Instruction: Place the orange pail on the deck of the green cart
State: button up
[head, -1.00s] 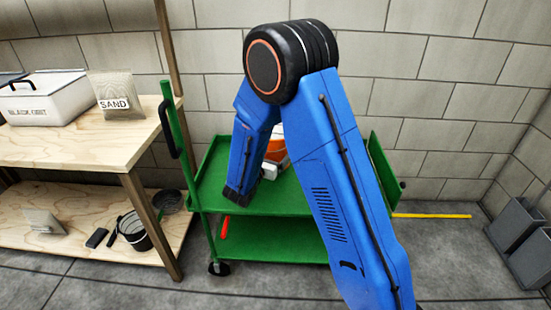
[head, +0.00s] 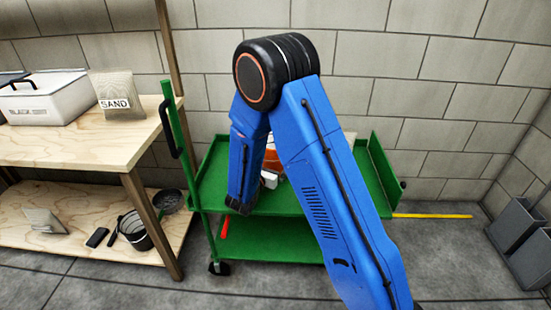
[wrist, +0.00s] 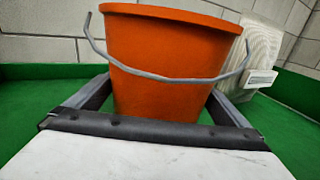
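The orange pail (wrist: 165,60) fills the middle of the wrist view, upright, with its grey wire handle hanging across its front. My gripper (wrist: 162,100) has one finger on each side of the pail, and both appear to touch it. The pail's bottom is hidden behind the gripper's body. In the head view the pail (head: 272,158) shows in part between my arm links, over the deck of the green cart (head: 213,180).
A pale filter panel (wrist: 262,45) stands on the cart right of the pail. The cart has an upright post (head: 174,125) at left and a raised end panel (head: 384,170) at right. A wooden bench (head: 70,148) is at left, and grey bins (head: 520,235) are at right.

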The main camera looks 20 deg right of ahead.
aim_at(268, 166)
jog(key=shift+r, duration=0.15)
jog(key=v, duration=1.2)
jog(key=shift+a, duration=0.1)
